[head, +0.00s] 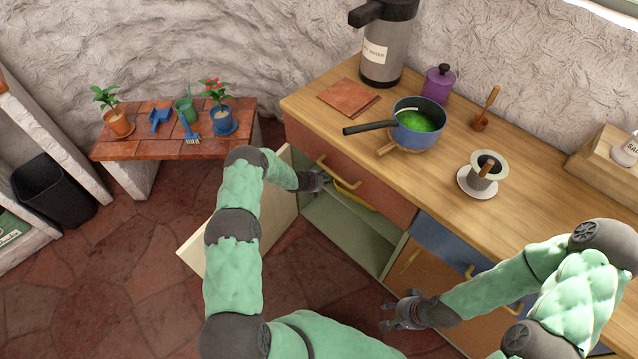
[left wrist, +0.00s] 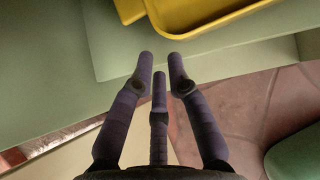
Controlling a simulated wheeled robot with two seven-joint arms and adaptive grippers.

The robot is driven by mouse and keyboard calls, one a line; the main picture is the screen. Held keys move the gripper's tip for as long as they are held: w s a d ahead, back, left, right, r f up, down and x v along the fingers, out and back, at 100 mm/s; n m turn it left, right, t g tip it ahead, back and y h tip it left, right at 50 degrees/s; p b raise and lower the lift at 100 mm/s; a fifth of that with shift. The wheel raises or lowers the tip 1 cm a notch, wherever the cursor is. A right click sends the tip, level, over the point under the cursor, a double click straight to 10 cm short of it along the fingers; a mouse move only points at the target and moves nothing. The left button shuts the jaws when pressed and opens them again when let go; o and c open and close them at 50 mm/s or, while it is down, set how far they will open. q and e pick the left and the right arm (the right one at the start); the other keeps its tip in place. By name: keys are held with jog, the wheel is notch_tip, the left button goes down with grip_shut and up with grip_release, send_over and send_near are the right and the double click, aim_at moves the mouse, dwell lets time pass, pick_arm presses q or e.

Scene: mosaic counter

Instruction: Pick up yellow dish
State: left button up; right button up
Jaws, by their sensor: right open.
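The yellow dish (head: 352,194) is partly visible inside the open cabinet, on the upper shelf under the red drawer front. In the left wrist view, the rim and part of the inside of the yellow dish (left wrist: 205,12) show at the top. My left gripper (head: 318,181) is at the cabinet opening, just left of the dish. In the left wrist view, the fingers of my left gripper (left wrist: 161,65) point toward the dish with nothing between them, and their tips stop short of it. My right gripper (head: 400,309) is open and empty in front of the lower cabinets.
The open cabinet door (head: 285,210) stands beside my left arm. The green shelf edge (left wrist: 200,58) lies just below the dish. On the wooden counter (head: 330,118) above stand a blue pot (head: 405,118), a flask (head: 388,50) and a purple jar (head: 438,84).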

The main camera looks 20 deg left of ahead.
pick_arm(q)
jog(key=shift+w+a+r, duration=0.1)
jog(key=shift+w+r, duration=0.15)
jog(key=shift+r, duration=0.05)
jog(key=b+x, duration=0.4)
jog(key=x, duration=0.2)
jog(key=shift+f, duration=0.1)
jog(key=shift+w+f+b, duration=0.4)
jog(key=shift+w+b, duration=0.1)
jog(key=shift+b, duration=0.1)
grip_shut()
